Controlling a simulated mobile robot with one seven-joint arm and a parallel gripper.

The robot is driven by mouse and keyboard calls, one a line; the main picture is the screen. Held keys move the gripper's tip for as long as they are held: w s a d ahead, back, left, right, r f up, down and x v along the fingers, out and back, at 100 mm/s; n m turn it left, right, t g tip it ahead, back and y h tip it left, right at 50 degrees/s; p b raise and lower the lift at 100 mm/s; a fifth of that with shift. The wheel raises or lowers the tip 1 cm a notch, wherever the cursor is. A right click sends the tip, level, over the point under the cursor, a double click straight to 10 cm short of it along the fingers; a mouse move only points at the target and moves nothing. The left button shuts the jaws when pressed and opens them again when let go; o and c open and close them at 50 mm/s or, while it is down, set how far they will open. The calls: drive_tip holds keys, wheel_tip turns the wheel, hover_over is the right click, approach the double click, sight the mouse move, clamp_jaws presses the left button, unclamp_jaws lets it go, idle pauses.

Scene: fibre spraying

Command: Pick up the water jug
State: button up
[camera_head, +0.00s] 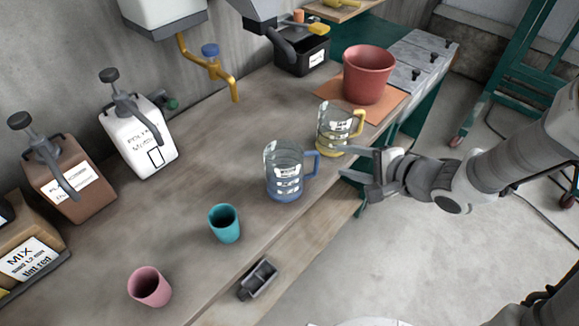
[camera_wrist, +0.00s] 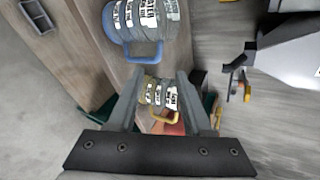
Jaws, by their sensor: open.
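A clear jug with a blue handle and bluish base (camera_head: 285,172) stands upright near the front edge of the workbench. A similar clear jug with a yellow handle (camera_head: 334,128) stands behind it to the right. Both have white labels, too small to read, so I cannot tell by label which is the water jug. My gripper (camera_head: 350,165) is open and empty at the bench edge, to the right of the blue jug and just below the yellow one. In the wrist view the yellow jug (camera_wrist: 160,94) shows between the fingers, and the blue jug (camera_wrist: 140,20) above them.
A teal cup (camera_head: 224,223) and a pink cup (camera_head: 150,286) stand at the front left. A red pot (camera_head: 367,75) sits on an orange mat at the back right. Pump bottles, white (camera_head: 140,140) and brown (camera_head: 72,185), line the wall. The middle of the bench is clear.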

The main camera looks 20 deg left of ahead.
sight(310, 152)
drive_tip(key=shift+b+x, duration=2.65)
drive_tip(key=shift+x, duration=5.1)
clamp_jaws()
